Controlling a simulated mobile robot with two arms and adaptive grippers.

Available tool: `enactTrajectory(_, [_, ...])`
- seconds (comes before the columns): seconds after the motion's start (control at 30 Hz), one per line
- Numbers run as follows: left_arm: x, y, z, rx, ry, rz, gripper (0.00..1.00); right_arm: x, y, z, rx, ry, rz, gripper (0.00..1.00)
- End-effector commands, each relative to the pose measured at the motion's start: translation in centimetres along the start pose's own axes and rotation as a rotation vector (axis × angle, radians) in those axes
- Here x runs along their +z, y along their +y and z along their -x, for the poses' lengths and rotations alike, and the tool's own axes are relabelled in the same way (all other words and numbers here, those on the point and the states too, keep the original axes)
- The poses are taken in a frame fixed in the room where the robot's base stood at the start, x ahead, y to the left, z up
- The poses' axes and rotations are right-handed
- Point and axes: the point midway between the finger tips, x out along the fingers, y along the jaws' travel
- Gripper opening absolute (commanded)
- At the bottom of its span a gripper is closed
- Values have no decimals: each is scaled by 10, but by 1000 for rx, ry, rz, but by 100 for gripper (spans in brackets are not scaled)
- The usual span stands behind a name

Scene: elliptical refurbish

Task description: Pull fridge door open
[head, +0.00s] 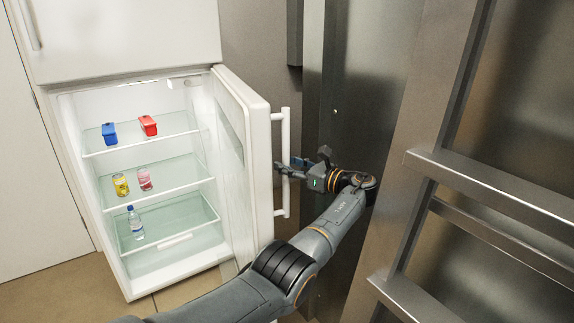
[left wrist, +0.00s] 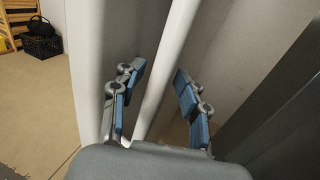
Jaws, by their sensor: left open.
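The white fridge door (head: 236,140) stands wide open, swung out to the right and showing the lit inside of the fridge (head: 150,190). Its long vertical handle (head: 285,190) is on the door's outer face. My left gripper (head: 290,168) is at the middle of the handle. Whether the left finger touches the handle is hard to tell. My right gripper is not in view.
Shelves hold a blue box (head: 109,133), a red box (head: 148,125), a yellow can (head: 121,185), a pink can (head: 144,179) and a bottle (head: 135,223). Metal panels and a rack (head: 490,185) stand close on the right. A dark basket (left wrist: 40,40) is on the floor behind.

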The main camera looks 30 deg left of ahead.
Motion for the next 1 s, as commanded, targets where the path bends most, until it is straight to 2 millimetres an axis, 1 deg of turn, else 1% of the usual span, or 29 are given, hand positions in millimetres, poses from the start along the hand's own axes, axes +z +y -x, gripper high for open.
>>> enactTrajectory(0.13, [2,0,-2,1,-2,2,42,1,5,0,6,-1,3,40])
enactTrajectory(0.27, [8,0,-2,1,-4,5,42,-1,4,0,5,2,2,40])
enactTrajectory(0.37, [21,0,-1,0,-5,8,42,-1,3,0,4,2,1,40])
enactTrajectory(0.6, [68,0,1,-1,-4,7,42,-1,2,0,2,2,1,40])
enactTrajectory(0.7, [84,0,2,-1,-3,5,42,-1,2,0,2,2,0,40])
enactTrajectory(0.83, [97,0,2,-1,-2,2,42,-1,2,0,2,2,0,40])
enactTrajectory(1.0, [101,0,2,-1,-2,1,42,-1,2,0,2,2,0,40])
